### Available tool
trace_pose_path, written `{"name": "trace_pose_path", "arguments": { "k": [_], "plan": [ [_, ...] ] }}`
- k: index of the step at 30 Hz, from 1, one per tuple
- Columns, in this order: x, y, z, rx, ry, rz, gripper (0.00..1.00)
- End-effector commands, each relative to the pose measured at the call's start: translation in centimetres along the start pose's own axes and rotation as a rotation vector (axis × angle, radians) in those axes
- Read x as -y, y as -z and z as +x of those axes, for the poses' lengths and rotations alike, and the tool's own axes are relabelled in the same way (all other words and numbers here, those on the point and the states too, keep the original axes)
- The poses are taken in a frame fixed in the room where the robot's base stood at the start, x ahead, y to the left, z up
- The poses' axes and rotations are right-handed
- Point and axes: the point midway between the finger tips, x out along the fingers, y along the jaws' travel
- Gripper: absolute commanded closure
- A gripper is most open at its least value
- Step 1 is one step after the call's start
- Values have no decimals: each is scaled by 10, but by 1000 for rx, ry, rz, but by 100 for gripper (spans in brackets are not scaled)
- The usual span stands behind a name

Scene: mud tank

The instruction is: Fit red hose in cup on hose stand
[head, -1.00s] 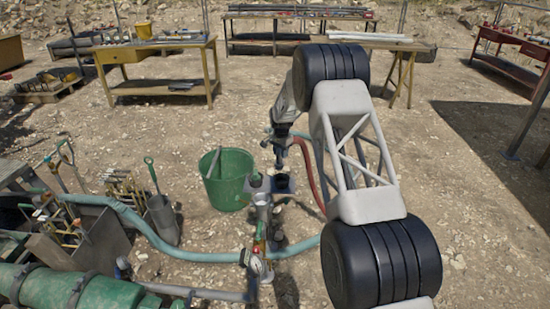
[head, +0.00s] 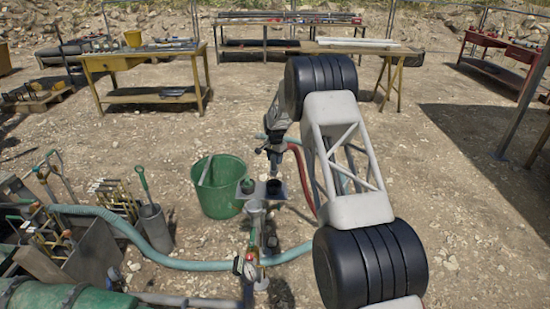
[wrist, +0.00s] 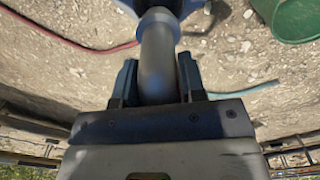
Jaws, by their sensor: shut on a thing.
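The hose stand (head: 255,215) is a grey upright post with a small flat plate on top. The plate carries a dark, open-looking cup (head: 274,187) on the right and a cup with something green in it (head: 248,187) on the left. My gripper (head: 273,158) points down just above or behind the dark cup; the exact gap is unclear. In the wrist view its jaws (wrist: 158,85) are shut on a smooth grey tube, seemingly the red hose's end piece (wrist: 158,55). The red hose (head: 303,180) curves down right of the stand; a red length (wrist: 75,43) also shows in the wrist view.
A green bucket (head: 222,200) stands close left of the stand. A teal hose (head: 190,264) crosses the ground around the stand's foot. A gauge (head: 246,268) sits low on the post. Tool bins (head: 75,255) are at left; a yellow table (head: 150,62) stands behind.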

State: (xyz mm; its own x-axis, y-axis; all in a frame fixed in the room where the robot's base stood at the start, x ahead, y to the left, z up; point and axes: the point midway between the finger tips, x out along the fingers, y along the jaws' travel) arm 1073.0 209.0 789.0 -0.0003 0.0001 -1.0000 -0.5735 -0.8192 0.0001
Motion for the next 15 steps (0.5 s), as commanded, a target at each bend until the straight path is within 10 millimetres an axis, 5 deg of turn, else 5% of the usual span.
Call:
{"name": "trace_pose_path", "arguments": {
  "k": [15],
  "plan": [
    [0, 0, 18, -1, 1, 0, 100]
  ]
}}
